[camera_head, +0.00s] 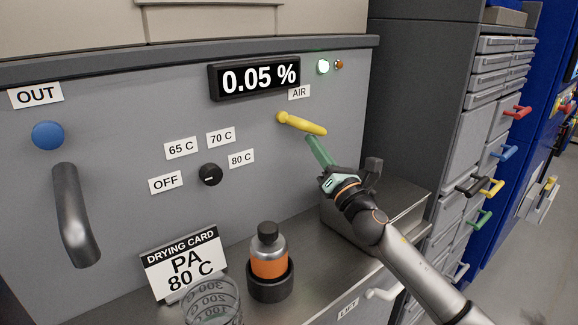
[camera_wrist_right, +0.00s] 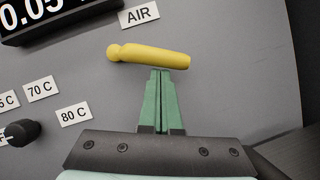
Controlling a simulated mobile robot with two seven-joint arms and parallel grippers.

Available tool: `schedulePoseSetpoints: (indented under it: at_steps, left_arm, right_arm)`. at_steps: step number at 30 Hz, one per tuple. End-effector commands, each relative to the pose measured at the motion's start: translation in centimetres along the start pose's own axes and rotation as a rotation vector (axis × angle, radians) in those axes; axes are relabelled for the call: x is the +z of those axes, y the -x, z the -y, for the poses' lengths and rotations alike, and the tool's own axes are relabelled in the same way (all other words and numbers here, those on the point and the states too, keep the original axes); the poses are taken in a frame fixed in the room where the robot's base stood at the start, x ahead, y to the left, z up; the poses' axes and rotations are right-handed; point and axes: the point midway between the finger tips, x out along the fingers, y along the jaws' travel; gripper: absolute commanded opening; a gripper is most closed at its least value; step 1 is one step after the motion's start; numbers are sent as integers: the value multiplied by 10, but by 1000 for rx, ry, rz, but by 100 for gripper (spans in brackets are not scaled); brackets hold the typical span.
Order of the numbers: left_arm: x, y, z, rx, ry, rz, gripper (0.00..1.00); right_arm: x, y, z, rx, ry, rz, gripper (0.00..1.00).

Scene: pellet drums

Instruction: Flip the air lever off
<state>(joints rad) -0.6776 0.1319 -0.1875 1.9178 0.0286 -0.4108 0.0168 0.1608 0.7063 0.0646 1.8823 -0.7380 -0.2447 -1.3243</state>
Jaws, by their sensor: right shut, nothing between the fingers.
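The yellow air lever (camera_head: 302,124) is on the grey panel under the AIR label (camera_head: 299,92). It lies near horizontal, its pivot at the left and its free end tilted a little down to the right. In the right wrist view the lever (camera_wrist_right: 150,56) runs across just beyond my fingertips. My right gripper (camera_head: 311,140) has its green fingers together and empty, just below the lever; the fingers (camera_wrist_right: 161,72) also show in the wrist view. I cannot tell whether the tips touch the lever. My left gripper is not in view.
A display (camera_head: 258,78) reads 0.05 %, with a lit green lamp (camera_head: 323,66) beside it. A black knob (camera_head: 210,174) sits among temperature labels. A bottle (camera_head: 268,252), a drying card (camera_head: 185,262) and a clear beaker (camera_head: 212,302) stand on the ledge below.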

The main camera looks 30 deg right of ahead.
Motion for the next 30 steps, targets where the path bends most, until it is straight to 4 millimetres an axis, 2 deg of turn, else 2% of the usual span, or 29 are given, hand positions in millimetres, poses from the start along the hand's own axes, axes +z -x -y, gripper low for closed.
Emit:
schedulePoseSetpoints:
  at_steps: [3, 12, 30]
  left_arm:
    - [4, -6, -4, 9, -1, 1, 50]
    - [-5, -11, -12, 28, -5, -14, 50]
    - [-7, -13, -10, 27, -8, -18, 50]
  right_arm:
    - [6, -3, 5, 45, 100, 2, 0]
    - [22, -10, 9, 133, 286, 3, 0]
    - [30, -14, 9, 130, 275, 2, 0]
